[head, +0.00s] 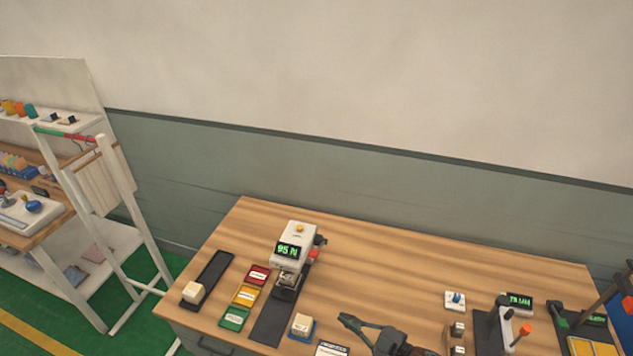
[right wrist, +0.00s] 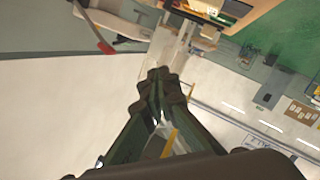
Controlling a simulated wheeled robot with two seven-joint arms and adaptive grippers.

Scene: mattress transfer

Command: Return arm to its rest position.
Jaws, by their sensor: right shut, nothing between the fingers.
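My right gripper (head: 347,320) is at the bottom of the head view, in front of the wooden workbench (head: 400,245) as seen from the head. It is dark and its fingers point left. In the right wrist view the right gripper (right wrist: 160,78) has its fingertips together with nothing between them. I cannot tell its exact height over the bench. My left gripper is in neither view.
A white device (head: 297,240) reading 95 N stands on the bench. Red (head: 258,275), yellow and green trays lie to its left, and a cream block on a blue base (head: 302,326) to its right. Several instruments (head: 505,320) fill the right end. A white rack (head: 120,190) stands left.

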